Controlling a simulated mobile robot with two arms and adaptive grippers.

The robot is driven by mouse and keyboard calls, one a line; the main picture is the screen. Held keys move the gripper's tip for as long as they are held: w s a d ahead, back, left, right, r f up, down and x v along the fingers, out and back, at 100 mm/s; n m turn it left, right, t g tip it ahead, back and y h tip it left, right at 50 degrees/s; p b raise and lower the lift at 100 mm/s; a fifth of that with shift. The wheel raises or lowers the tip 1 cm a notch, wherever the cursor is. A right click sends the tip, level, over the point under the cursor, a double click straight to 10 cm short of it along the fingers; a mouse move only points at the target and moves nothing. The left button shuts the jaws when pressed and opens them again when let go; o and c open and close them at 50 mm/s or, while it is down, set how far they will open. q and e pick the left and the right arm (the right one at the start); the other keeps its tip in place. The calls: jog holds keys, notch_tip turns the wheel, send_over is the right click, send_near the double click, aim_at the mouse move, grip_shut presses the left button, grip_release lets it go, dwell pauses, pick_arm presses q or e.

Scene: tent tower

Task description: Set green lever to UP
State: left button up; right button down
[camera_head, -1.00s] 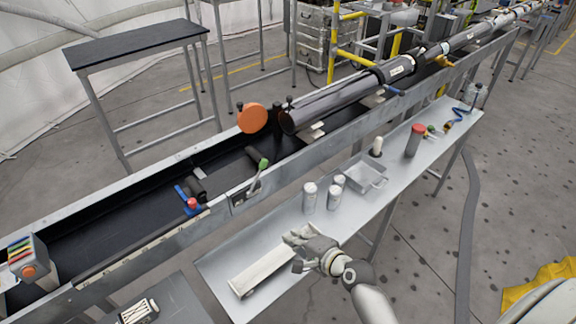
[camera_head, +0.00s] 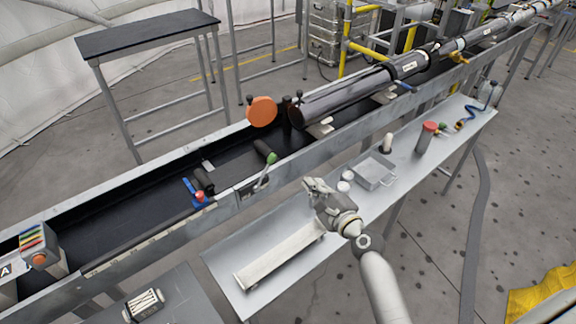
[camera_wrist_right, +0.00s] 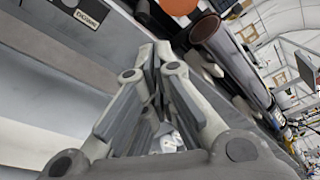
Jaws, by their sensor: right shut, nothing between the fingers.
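My right gripper (camera_head: 309,184) is shut and empty. It is in the air above the metal shelf, to the right of and a little lower in the picture than the lever, and apart from it. The right wrist view shows its fingers (camera_wrist_right: 157,62) together, with the trough wall beside them; I cannot make out the green knob there. My left gripper is not in view.
A red button (camera_head: 199,196) and blue handle lie left of the lever. An orange disc (camera_head: 261,111) and a dark tube (camera_head: 340,98) are beyond it. The shelf below holds a long white tray (camera_head: 280,254), a metal bin (camera_head: 374,173) and a red-capped cylinder (camera_head: 426,138).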

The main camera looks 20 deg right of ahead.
pick_arm(q)
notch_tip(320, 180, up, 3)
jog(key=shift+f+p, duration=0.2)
jog(key=shift+p, duration=1.05)
pick_arm(e)
jog(key=w+a, duration=0.4)
jog(key=w, duration=0.4)
jog(key=shift+w+a+r, duration=0.2)
jog(key=shift+a+r, duration=0.1)
jog(key=shift+r, duration=0.15)
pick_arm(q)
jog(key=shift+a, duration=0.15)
pick_arm(e)
jog(key=shift+s+a+r+n, duration=0.15)
jog(key=shift+a+r+n, duration=0.25)
jog(key=shift+r+n, duration=0.15)
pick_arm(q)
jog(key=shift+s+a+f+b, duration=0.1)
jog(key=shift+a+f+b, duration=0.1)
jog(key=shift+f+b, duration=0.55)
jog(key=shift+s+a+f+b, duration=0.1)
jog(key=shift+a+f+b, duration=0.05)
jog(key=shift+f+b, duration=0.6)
pick_arm(e)
jog(key=s+a+r+n+t, duration=0.2)
jog(key=s+a+n+t, duration=0.1)
jog(key=a+n, duration=0.8)
jog(key=shift+s+r+n+y, duration=0.2)
jog(key=shift+s+n+y, duration=0.25)
jog(key=shift+n, duration=0.7)
